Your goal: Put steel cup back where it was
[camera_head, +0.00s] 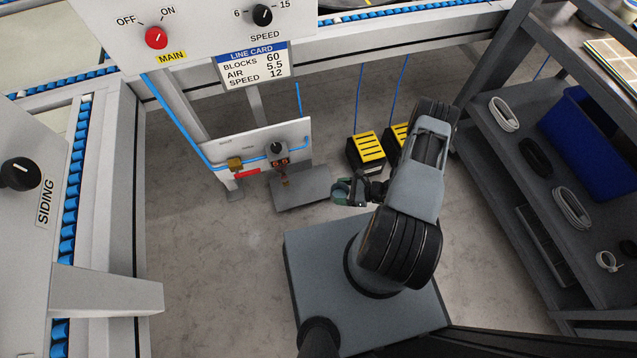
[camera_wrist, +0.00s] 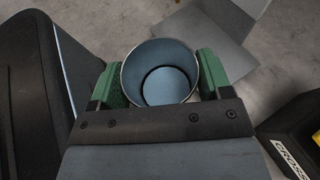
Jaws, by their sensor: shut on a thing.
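The steel cup (camera_wrist: 168,87) is round and open at the top. In the wrist view I look down into its empty, blue-grey inside. My gripper (camera_wrist: 161,78) is shut on the cup, with one green finger pad on each side of it. In the head view my gripper (camera_head: 347,190) is low, left of my arm and just right of a grey plate. The cup is small and mostly hidden there. A grey plate (camera_head: 298,190) lies below the white valve panel; a plate also shows at the top of the wrist view (camera_wrist: 205,28).
Black boxes with yellow slatted tops (camera_head: 368,148) stand behind my gripper. The white panel (camera_head: 262,150) carries a blue hose, a gauge and a red handle. A dark shelf rack (camera_head: 490,150) with a blue bin (camera_head: 590,135) stands right. Open floor (camera_head: 210,250) lies left.

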